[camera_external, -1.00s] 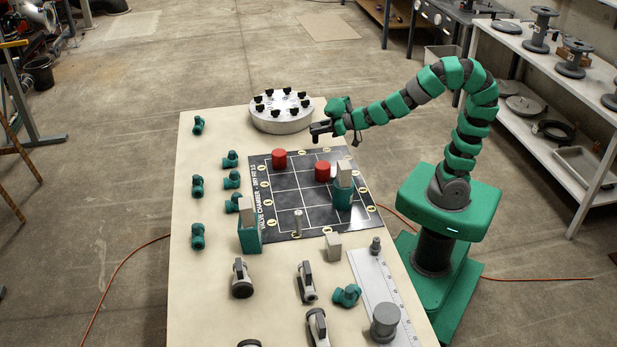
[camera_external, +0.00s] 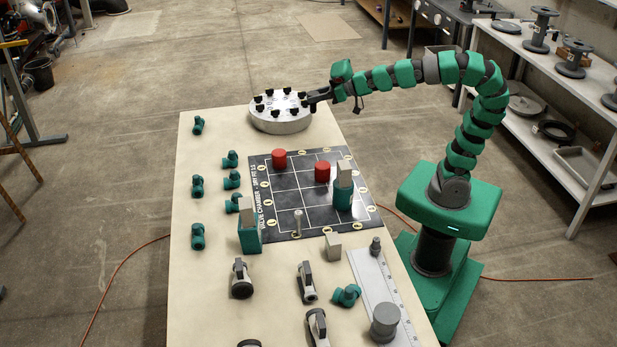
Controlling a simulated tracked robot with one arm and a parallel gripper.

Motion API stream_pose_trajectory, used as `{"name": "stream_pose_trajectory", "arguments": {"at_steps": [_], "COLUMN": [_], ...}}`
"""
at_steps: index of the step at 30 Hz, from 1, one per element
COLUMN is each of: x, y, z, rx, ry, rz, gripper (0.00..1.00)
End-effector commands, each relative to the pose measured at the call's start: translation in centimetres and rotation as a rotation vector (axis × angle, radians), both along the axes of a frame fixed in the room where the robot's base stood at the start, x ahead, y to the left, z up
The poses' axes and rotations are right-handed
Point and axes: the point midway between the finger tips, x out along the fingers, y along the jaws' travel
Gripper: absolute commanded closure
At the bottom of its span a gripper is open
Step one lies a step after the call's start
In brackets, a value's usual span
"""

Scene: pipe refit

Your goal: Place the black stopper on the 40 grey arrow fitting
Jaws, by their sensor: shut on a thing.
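The black stoppers (camera_external: 278,114) stand in a ring on a round grey-white stand (camera_external: 280,127) at the table's far end. My gripper (camera_external: 309,99) is at the right rim of this stand, shut on a black stopper there. The stopper is small and partly hidden by the jaws, and I cannot tell whether it is clear of the stand. Several grey fittings show; one small upright grey fitting (camera_external: 375,246) and a larger grey one (camera_external: 385,320) are on a marked pale plate at front right. I cannot read a 40 or see an arrow on any fitting.
A black gridded board (camera_external: 284,190) bears two red cylinders (camera_external: 279,159), a green block with a grey top (camera_external: 343,195) and a thin post. Green fittings (camera_external: 197,186) line the table's left side. Grey valves (camera_external: 307,283) lie in front.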

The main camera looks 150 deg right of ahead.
Motion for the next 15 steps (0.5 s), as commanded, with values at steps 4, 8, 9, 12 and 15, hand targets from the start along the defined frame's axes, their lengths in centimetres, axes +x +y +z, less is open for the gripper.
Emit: {"name": "stream_pose_trajectory", "arguments": {"at_steps": [4,8,9,12,15], "x": [2.5,5.2,6.1,9.0,12.0], "y": [0.8,1.9,2.3,3.7,5.5], "z": [0.3,0.3,0.3,0.4,0.6], "rx": [0.001,0.005,0.007,0.01,0.01], "ry": [-0.003,-0.005,-0.006,-0.008,-0.012], "rz": [0.045,0.095,0.113,0.168,0.225], "gripper": [0.86,0.86,0.86,0.86,0.86]}}
